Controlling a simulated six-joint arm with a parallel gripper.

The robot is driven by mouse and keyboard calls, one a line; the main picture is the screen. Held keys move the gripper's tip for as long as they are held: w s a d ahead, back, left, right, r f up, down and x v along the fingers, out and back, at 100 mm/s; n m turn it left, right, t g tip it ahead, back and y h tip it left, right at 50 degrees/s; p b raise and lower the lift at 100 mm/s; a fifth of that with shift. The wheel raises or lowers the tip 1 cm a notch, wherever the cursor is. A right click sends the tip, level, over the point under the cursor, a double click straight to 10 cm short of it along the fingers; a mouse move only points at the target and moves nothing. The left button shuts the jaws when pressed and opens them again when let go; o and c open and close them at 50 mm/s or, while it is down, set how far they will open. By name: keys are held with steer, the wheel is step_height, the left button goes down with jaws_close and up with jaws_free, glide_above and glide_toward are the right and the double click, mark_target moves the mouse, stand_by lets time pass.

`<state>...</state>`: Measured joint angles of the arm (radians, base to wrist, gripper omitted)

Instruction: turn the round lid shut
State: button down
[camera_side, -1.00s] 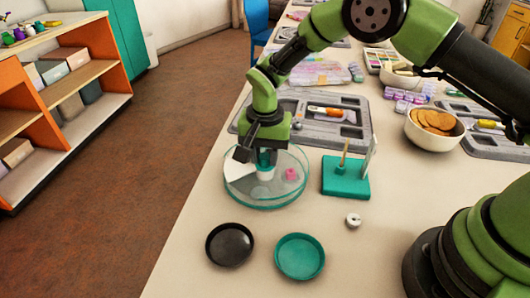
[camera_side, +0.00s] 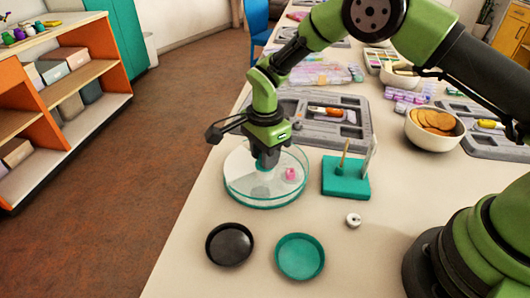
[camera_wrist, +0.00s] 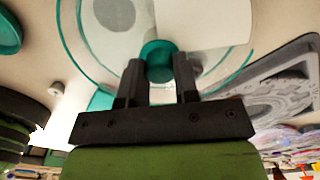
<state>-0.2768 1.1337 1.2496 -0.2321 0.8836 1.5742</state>
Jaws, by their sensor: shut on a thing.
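The round lid (camera_side: 297,190) is a clear disc with a teal rim, on the table left of the middle in the side view. It also shows in the wrist view (camera_wrist: 78,50), with a white patch (camera_wrist: 205,20) and a grey round spot (camera_wrist: 115,12). A teal knob (camera_wrist: 158,52) stands at its middle. My gripper (camera_side: 266,162) points down over the lid. In the wrist view my gripper (camera_wrist: 158,75) has one finger on each side of the knob and is shut on it. A pink piece (camera_side: 290,174) shows through the clear part. My fingers partly hide the knob.
A teal block with a peg (camera_side: 345,185) stands close on the right. A black dish (camera_side: 230,244) and a teal dish (camera_side: 300,256) lie in front. A small white ring (camera_side: 353,220) lies to the right. A grey tray (camera_side: 325,140) is behind.

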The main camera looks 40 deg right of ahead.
stand_by(0.3)
steer(key=c, duration=0.8)
jaws_free()
steer(key=shift+c, duration=0.2)
step_height(320, 180, up, 10)
